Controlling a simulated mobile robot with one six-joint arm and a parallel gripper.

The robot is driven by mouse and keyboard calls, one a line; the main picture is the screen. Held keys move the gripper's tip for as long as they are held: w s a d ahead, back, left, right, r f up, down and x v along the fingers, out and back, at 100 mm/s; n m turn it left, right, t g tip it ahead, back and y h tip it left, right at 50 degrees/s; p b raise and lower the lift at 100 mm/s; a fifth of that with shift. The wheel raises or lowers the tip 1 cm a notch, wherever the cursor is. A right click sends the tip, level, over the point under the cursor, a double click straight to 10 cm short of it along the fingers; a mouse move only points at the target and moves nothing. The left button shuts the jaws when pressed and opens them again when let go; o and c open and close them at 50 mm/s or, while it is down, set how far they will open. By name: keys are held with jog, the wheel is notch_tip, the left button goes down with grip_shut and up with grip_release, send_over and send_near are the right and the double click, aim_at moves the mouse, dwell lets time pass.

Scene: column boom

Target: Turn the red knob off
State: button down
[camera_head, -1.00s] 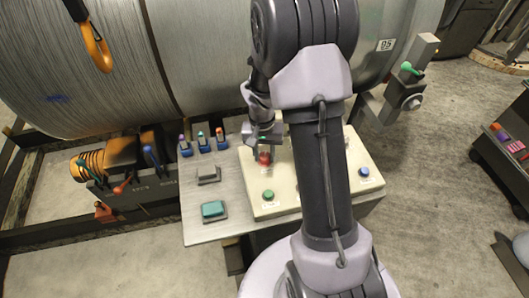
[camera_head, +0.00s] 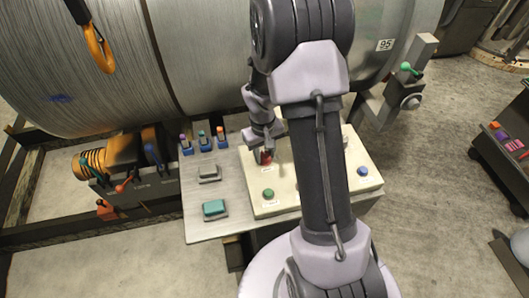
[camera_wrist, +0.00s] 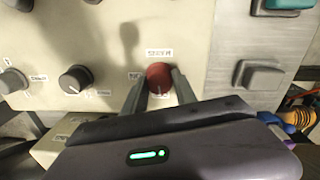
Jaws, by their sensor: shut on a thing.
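The red knob (camera_wrist: 159,77) is on a cream control panel (camera_wrist: 110,25), with small labels above and beside it. In the wrist view my gripper (camera_wrist: 160,84) has one finger on each side of the knob and is shut on it. In the head view my gripper (camera_head: 263,156) reaches down to the red knob (camera_head: 266,157), which is partly hidden by the fingers. Part of the cream panel is hidden behind my arm. I cannot read which setting the knob points to.
A green button (camera_head: 268,195) and a blue button (camera_head: 363,171) are on the same panel. Left of it are a teal button (camera_head: 214,208), a grey rocker (camera_head: 208,174) and several small levers (camera_head: 204,142). Black knobs (camera_wrist: 75,79) show in the wrist view. A large drum (camera_head: 90,70) stands behind.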

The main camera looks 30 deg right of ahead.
aim_at(263, 155)
dwell(0.3)
jog(key=c, duration=1)
grip_release()
jog(key=shift+r, duration=0.15)
notch_tip(263, 155, up, 17)
jog(key=p, duration=0.4)
jog(key=shift+a+p, duration=0.3)
jog(key=shift+p, duration=0.1)
jog(key=s+a+r+m+t+y+b, duration=0.1)
jog(key=s+a+t+b, duration=0.2)
jog(key=s+a+b, duration=0.3)
jog(key=s+a+r+m+t+y+b, duration=0.1)
jog(key=s+a+r+m+t+b, duration=0.1)
jog(key=s+a+b, duration=0.4)
jog(key=s+a, duration=0.3)
jog(key=s, duration=0.2)
jog(key=shift+s+a+r+t, duration=0.15)
jog(key=shift+a+r+t, duration=0.15)
jog(key=shift+t, duration=0.1)
